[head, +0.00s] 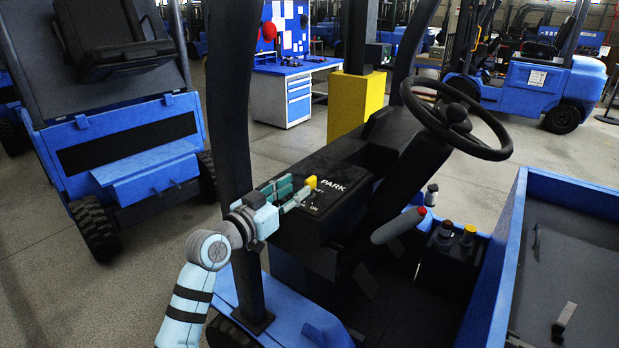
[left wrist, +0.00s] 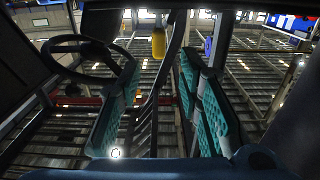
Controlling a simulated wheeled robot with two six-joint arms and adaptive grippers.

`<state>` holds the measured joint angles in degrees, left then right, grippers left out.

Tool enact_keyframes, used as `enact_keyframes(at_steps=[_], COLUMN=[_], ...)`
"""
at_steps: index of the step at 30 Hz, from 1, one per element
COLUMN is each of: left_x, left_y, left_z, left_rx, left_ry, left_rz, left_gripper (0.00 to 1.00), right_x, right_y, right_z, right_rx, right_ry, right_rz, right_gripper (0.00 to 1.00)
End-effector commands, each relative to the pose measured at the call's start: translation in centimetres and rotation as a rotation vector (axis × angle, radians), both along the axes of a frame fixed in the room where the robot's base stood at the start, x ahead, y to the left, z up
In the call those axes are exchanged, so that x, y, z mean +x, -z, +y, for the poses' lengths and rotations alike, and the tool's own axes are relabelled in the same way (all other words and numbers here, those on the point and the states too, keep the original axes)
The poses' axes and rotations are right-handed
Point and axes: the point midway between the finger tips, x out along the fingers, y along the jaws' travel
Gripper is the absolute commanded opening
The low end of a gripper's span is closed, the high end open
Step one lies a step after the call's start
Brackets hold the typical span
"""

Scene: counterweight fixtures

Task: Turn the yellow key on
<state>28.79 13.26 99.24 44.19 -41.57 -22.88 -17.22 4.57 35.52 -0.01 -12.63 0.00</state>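The yellow key (head: 311,182) stands on the black dashboard panel (head: 335,163), beside the white PARK label, with an ON mark lower on the panel. My left gripper (head: 299,187) is at the panel's left side with its fingers pointing toward the key. In the left wrist view its teal-padded fingers (left wrist: 155,95) are apart with nothing between the pads. My right gripper is not in view.
A black steering wheel (head: 457,118) rises right of the panel. A dark upright post (head: 232,100) stands close behind my left wrist. A grey-handled lever (head: 398,226) with a red tip is at the lower right. Other blue forklifts (head: 545,84) and a workbench (head: 285,92) stand farther back.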

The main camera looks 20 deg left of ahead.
Motion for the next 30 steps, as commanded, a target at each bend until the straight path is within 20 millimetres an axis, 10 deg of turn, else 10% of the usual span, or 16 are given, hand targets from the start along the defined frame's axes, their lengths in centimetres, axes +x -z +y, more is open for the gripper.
enact_keyframes(at_steps=[9, 19, 25, 30], left_x=[5.7, 6.3, 6.3, 6.3], left_y=[0.1, 0.1, 0.1, 0.1], left_z=[-2.3, -2.6, -2.5, -2.5], left_rx=[-0.001, 0.000, 0.000, 0.000], left_ry=[0.000, 0.000, -0.001, -0.001], left_rz=[0.001, 0.001, 0.001, 0.001], left_gripper=[0.33, 0.33, 0.01, 0.00], right_x=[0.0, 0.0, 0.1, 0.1], right_y=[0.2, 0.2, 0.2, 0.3], right_z=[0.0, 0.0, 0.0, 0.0], right_rx=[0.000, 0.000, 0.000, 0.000], right_ry=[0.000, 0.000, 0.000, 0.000], right_rz=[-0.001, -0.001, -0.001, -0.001], right_gripper=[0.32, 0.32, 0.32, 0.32])
